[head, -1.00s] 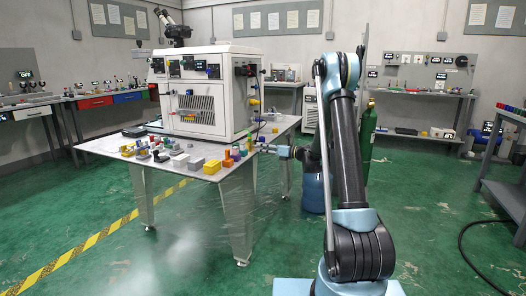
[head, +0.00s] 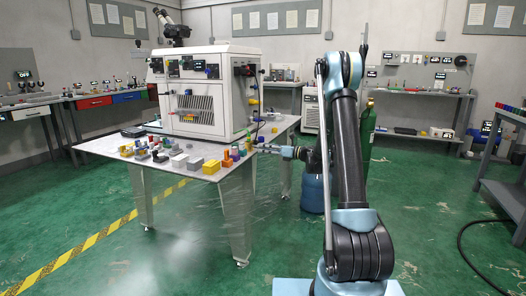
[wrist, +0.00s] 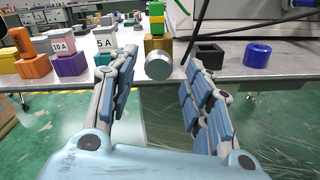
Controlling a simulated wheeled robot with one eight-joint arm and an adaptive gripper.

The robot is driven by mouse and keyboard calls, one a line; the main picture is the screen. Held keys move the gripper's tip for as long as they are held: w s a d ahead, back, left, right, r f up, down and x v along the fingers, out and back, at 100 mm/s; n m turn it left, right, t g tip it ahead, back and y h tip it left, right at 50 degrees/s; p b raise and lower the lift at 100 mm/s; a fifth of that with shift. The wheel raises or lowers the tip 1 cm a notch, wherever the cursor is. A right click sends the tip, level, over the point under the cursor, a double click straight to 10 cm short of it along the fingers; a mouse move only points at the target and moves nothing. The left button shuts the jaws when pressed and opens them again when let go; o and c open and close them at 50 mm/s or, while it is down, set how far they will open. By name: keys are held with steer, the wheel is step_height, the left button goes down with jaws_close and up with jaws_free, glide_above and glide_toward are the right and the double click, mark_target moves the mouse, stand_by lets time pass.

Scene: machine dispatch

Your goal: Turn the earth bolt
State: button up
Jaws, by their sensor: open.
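My gripper (wrist: 160,62) is open and empty, its padded fingers spread apart in the wrist view. In the head view my gripper (head: 272,149) is at the table's right edge, pointing left toward the machine. A silver cylinder (wrist: 158,66) shows between the fingertips, at the near edge of the table (head: 150,158). Behind it stands a stack of yellow and green pieces (wrist: 156,18) over a brown block. I cannot tell for sure which piece is the earth bolt. The white machine (head: 205,95) stands on the table, with small coloured fittings on its right side.
A dark square block (wrist: 210,53) and a blue cylinder (wrist: 257,55) sit right of the fingers. Blocks marked 10 A (wrist: 61,45) and 5 A (wrist: 106,40) sit to the left. A green gas cylinder (head: 367,135) stands behind my arm.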

steer(key=v, duration=1)
steer(key=shift+w, duration=0.15)
steer(key=shift+r, duration=0.1)
steer(key=s+d+r+n+g+h, duration=0.15)
steer(key=s+n+h, duration=0.35)
steer(key=s, duration=0.7)
steer(key=s+r+n+g+h, duration=0.2)
steer(key=s+n+h, duration=0.1)
steer(key=s+n, duration=0.65)
steer(key=s+d+f+n+h, duration=0.3)
steer(key=s+d, duration=0.1)
steer(key=s, duration=0.5)
steer(key=s+d+f+n+h, duration=0.3)
steer(key=s+d+n, duration=0.1)
steer(key=s, duration=0.5)
steer(key=s+d+f+n+h, duration=0.3)
steer(key=s+d, duration=0.3)
steer(key=s, duration=0.3)
steer(key=shift+f+n, duration=0.45)
steer(key=shift+f, duration=0.05)
